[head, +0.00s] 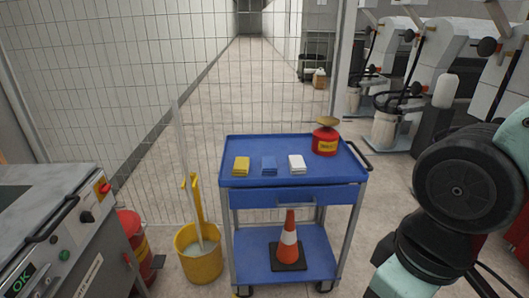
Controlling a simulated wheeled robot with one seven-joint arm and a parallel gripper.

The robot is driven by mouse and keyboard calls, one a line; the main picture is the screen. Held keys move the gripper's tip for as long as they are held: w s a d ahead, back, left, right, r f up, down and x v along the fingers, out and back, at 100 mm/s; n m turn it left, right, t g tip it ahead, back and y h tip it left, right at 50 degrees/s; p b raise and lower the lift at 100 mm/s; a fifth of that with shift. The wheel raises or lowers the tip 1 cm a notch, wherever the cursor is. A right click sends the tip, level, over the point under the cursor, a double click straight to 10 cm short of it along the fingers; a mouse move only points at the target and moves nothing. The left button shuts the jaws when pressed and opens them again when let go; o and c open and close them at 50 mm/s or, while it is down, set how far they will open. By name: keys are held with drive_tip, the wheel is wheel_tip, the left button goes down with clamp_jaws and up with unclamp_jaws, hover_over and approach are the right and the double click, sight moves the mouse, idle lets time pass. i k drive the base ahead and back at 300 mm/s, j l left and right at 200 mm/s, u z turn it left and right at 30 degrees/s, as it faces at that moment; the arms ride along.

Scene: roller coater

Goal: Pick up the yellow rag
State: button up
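The yellow rag (241,166) lies folded on the left part of the top shelf of a blue cart (283,180). A blue rag (269,163) lies to its right, and a white rag (297,164) lies right of that. The rags are apart from one another. Part of my arm fills the right side of the head view. My gripper is not in view, and nothing shows touching the yellow rag.
A red can (325,142) stands at the cart's back right. A traffic cone (289,242) stands on the lower shelf. A yellow mop bucket (199,258) is left of the cart. A machine (62,235) stands at left, and a wire fence (235,90) behind the cart.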

sight(241, 165)
drive_tip(key=i+j, duration=0.15)
drive_tip(key=i, duration=0.4)
drive_tip(key=i+j, duration=0.15)
drive_tip(key=i, duration=0.4)
drive_tip(key=i+u, duration=0.1)
drive_tip(key=u, duration=0.85)
drive_tip(key=i+u, duration=0.15)
drive_tip(key=u, duration=0.3)
drive_tip(key=l+u, duration=0.15)
drive_tip(key=u, duration=0.3)
drive_tip(key=i, duration=0.05)
